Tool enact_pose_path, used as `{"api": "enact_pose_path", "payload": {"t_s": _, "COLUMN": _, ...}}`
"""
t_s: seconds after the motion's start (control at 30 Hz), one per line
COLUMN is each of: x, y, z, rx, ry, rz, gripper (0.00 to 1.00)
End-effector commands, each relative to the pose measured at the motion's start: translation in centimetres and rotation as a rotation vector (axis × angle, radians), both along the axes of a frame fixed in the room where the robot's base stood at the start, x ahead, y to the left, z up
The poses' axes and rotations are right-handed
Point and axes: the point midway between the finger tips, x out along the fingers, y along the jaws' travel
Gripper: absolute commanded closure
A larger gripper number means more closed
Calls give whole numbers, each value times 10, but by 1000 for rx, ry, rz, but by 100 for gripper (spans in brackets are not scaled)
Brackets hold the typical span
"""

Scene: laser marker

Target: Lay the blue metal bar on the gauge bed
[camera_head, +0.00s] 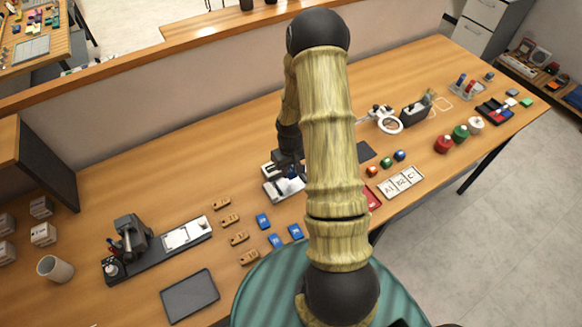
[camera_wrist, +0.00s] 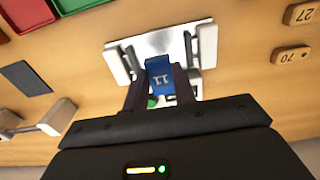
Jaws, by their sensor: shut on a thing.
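My gripper (camera_wrist: 160,88) is shut on a blue metal bar (camera_wrist: 160,77) marked 11, with a finger on each side of it. In the wrist view the bar is in front of the gauge bed (camera_wrist: 155,44), a silver plate with white blocks at its sides. I cannot tell whether the bar touches the plate. In the head view my gripper (camera_head: 289,166) is over the gauge bed (camera_head: 289,188) near the table's middle, and my arm hides part of that area. Something green shows between the fingers in the wrist view.
Blue bars (camera_head: 262,221) and numbered tan bars (camera_head: 239,238) lie left of the gauge bed. A dark machine (camera_head: 131,236) and a grey tray (camera_head: 190,295) are farther left. Coloured blocks (camera_head: 386,162) and a white card labelled with letters (camera_head: 400,181) are to the right.

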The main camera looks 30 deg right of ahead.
Motion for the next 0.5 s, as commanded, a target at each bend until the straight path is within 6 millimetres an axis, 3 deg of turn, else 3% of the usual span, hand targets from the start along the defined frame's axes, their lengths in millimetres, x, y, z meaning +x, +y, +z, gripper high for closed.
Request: {"api": "enact_pose_path", "payload": {"t_s": 0.5, "x": -1, "y": -3, "z": -33, "rx": 0, "ry": 0, "rz": -6, "gripper": 96}}
